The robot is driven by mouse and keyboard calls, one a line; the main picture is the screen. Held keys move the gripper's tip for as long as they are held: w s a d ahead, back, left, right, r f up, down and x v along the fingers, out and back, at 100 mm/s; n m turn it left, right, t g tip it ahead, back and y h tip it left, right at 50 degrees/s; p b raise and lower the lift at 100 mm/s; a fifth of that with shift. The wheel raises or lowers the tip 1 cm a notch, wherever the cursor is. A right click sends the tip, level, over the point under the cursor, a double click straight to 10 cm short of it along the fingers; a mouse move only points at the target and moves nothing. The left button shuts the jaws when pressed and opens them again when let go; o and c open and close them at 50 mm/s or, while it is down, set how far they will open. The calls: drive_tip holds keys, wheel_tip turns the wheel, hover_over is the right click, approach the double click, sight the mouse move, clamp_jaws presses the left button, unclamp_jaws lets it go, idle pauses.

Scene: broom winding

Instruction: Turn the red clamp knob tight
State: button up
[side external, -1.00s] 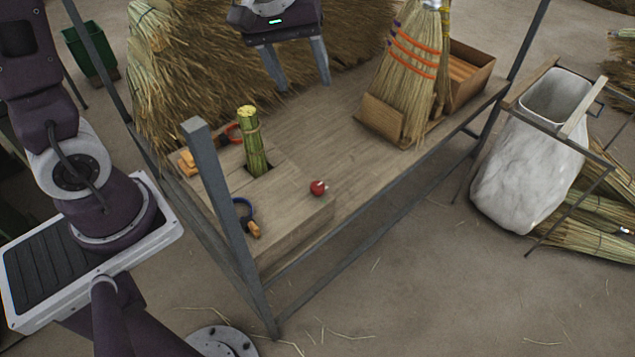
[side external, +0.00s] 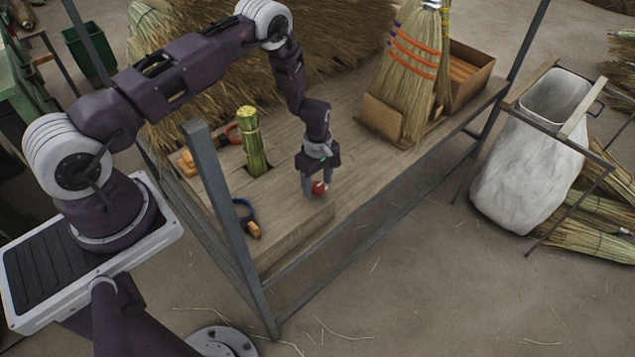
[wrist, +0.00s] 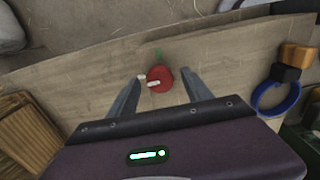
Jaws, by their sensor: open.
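The red clamp knob (side external: 318,188) is at the front edge of the wooden bench, right of the upright straw bundle (side external: 254,150). In the wrist view the round red knob (wrist: 160,79) has a small pale peg on it. My gripper (side external: 318,194) points down at the knob, with its fingers apart on either side of it. In the wrist view the open fingers (wrist: 160,85) flank the knob, with a gap visible on each side. The straw bundle stands upright in a square slot in the bench.
Blue ring-handled tool (side external: 243,210) and an orange block (side external: 253,230) lie left of the knob. A grey frame post (side external: 222,205) stands at the near left corner. Finished brooms (side external: 408,85) stand in a wooden holder at the right rear. A white sack (side external: 530,165) hangs beyond the bench.

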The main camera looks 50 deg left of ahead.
drive_tip(key=shift+f, duration=0.1)
drive_tip(key=shift+c, duration=0.5)
clamp_jaws()
drive_tip(key=m, duration=1.9)
drive_tip(key=shift+m, duration=0.6)
